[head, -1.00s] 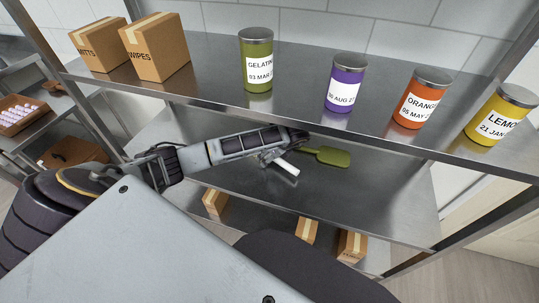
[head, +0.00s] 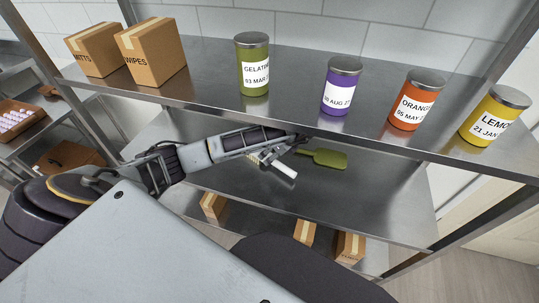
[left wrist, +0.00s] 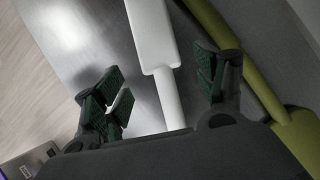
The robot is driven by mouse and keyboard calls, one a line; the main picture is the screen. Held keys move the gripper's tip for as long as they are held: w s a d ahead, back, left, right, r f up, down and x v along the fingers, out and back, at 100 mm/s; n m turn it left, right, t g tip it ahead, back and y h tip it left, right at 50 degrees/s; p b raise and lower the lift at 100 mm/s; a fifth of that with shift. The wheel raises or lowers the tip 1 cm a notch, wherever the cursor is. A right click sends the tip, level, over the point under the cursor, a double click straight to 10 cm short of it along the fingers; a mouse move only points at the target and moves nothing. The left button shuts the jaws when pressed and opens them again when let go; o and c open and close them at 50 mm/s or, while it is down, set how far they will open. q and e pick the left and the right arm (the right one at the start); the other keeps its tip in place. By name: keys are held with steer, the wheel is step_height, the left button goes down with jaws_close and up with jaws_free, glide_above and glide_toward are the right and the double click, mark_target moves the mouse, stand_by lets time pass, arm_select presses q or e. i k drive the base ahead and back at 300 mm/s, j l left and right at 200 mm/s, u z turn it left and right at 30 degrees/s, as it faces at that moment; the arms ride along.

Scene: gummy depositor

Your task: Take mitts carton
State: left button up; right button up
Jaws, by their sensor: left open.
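The mitts carton (head: 95,50) is a brown box with a pale tape strip and a partly cut-off label. It stands upright at the far left of the top shelf (head: 205,75), beside the wipes carton (head: 152,52). My left gripper (head: 276,156) is well to the right and lower, over the middle shelf. It is open. In the left wrist view its fingers (left wrist: 160,88) are spread on either side of a white-handled tool (left wrist: 153,30), with no visible grip on it. A green spatula (head: 325,158) lies just right of the gripper. My right gripper is not in view.
Several labelled cans stand along the top shelf: green (head: 253,65), purple (head: 341,86), orange (head: 416,99) and yellow (head: 494,116). Small cartons (head: 304,232) sit on the bottom shelf. A side rack with a tray (head: 15,120) is at left. Bare shelf lies between wipes and the green can.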

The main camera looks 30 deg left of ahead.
mark_target(95, 48)
steer(key=u, duration=2.15)
